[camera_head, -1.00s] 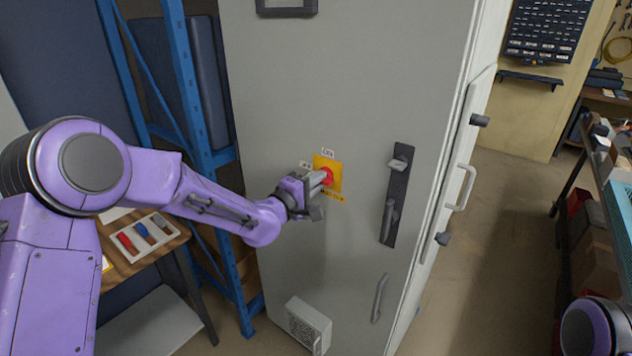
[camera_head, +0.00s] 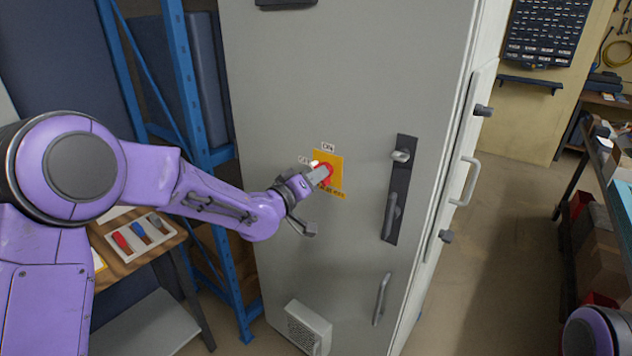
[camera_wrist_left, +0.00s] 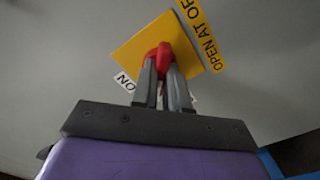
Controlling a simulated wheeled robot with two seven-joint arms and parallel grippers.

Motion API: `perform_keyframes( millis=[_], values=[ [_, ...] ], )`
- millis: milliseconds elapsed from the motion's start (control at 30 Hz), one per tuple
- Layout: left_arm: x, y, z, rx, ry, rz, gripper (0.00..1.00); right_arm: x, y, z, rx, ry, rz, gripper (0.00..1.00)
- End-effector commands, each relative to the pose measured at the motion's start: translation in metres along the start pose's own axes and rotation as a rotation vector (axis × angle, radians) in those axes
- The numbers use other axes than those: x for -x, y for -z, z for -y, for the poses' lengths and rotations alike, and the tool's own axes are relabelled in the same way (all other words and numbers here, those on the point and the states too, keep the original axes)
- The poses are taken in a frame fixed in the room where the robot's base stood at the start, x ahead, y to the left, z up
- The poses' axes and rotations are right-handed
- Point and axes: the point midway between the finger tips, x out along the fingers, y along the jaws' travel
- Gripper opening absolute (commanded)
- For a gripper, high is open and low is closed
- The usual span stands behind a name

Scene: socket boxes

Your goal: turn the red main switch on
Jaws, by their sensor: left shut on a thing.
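The red main switch (camera_head: 327,171) sits on a yellow plate (camera_head: 335,179) on the grey cabinet door. An "ON" label (camera_head: 328,147) is above the plate and another small label (camera_head: 304,160) is to its left. My left gripper (camera_head: 318,175) is at the switch, shut on its red handle. In the left wrist view the fingers (camera_wrist_left: 164,88) close around the red switch (camera_wrist_left: 160,56), hiding part of it. My right gripper is not in view; only part of my right arm shows.
The grey cabinet (camera_head: 280,80) has a black latch handle (camera_head: 399,190) right of the switch and a vent box (camera_head: 307,327) below. A blue rack (camera_head: 187,90) and a wooden table (camera_head: 170,235) stand left. Open floor lies to the right.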

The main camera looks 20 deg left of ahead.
Motion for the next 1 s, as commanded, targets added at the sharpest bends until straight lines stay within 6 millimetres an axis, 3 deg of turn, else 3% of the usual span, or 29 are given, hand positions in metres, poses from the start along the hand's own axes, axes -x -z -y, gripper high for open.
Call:
perform_keyframes(
  millis=[600, 1000],
  values=[
    [0.0, -0.002, 0.002, -0.557, 0.0, -0.001, 0.0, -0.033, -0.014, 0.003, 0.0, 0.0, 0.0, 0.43],
    [0.0, 0.0, 0.0, -0.758, 0.0, -0.002, 0.0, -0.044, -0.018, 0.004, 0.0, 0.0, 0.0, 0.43]
  ],
)
